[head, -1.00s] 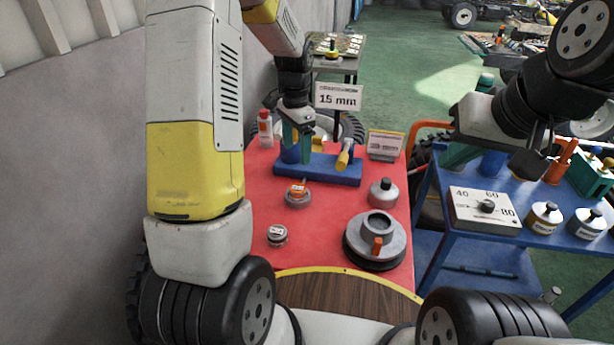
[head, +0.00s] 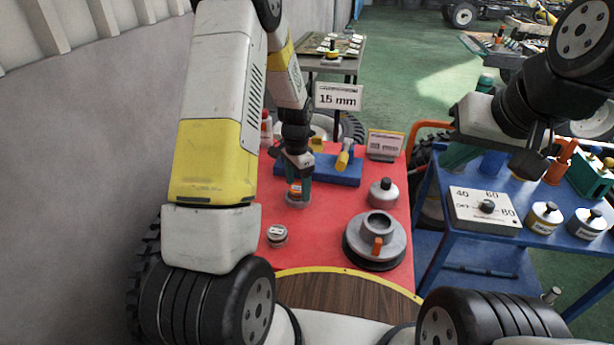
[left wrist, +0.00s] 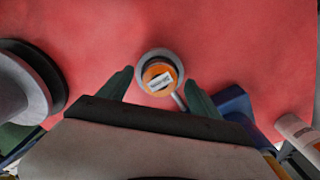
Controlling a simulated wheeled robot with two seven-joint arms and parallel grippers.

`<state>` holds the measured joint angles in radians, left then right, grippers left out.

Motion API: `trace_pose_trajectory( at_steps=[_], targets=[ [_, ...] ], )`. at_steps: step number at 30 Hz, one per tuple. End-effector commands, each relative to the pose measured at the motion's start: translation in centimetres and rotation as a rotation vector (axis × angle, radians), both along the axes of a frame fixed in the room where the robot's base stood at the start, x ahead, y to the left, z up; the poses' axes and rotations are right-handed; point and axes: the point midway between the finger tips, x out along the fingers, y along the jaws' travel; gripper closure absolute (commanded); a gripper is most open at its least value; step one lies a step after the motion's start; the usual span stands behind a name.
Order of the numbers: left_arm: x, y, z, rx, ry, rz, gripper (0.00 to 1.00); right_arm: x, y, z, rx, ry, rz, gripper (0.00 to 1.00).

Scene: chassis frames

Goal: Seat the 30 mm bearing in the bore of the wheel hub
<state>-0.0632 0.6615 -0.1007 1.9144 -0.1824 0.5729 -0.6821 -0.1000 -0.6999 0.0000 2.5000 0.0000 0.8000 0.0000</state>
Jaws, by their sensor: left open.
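The wheel hub (head: 391,243) is a grey flanged piece with a round open bore and an orange tab, standing on a dark round base on the red table. My open left gripper (head: 298,184) points down over a grey round part (head: 298,203) with an orange, labelled top. In the left wrist view this part (left wrist: 160,76) lies just beyond and between the two green fingertips (left wrist: 158,82). A small silver round part (head: 277,236) with a white label lies nearer me. Which one is the 30 mm bearing cannot be read. My right gripper (head: 462,155) hangs over the blue table; its jaw state is unclear.
A grey canister with a black knob (head: 382,193) stands behind the hub. A blue block (head: 340,170) with a yellow-handled tool and a 15 mm sign (head: 339,96) are further back. The blue table (head: 450,232) on the right bears a dial box (head: 470,211). Red surface is bare between parts.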

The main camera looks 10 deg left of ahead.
Motion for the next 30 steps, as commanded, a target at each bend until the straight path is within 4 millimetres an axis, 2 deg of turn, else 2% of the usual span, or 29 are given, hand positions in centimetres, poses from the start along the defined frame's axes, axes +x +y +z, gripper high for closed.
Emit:
trace_pose_trajectory(
  at_steps=[6,15,18,30],
  targets=[
    [0.01,0.01,-0.04,0.0,-0.001,0.0,0.26,0.0,0.0,0.0,0.0,0.0,0.0,1.0],
    [0.03,0.01,-0.01,0.0,-0.001,0.0,0.85,0.0,0.0,0.0,0.0,0.0,0.0,1.0],
    [0.03,0.01,0.0,0.0,-0.001,0.0,1.0,0.0,0.0,0.0,0.0,0.0,0.0,1.0],
    [0.1,0.01,0.48,0.0,-0.003,0.0,1.0,0.0,0.0,0.0,0.0,0.0,0.0,1.0]
  ],
)
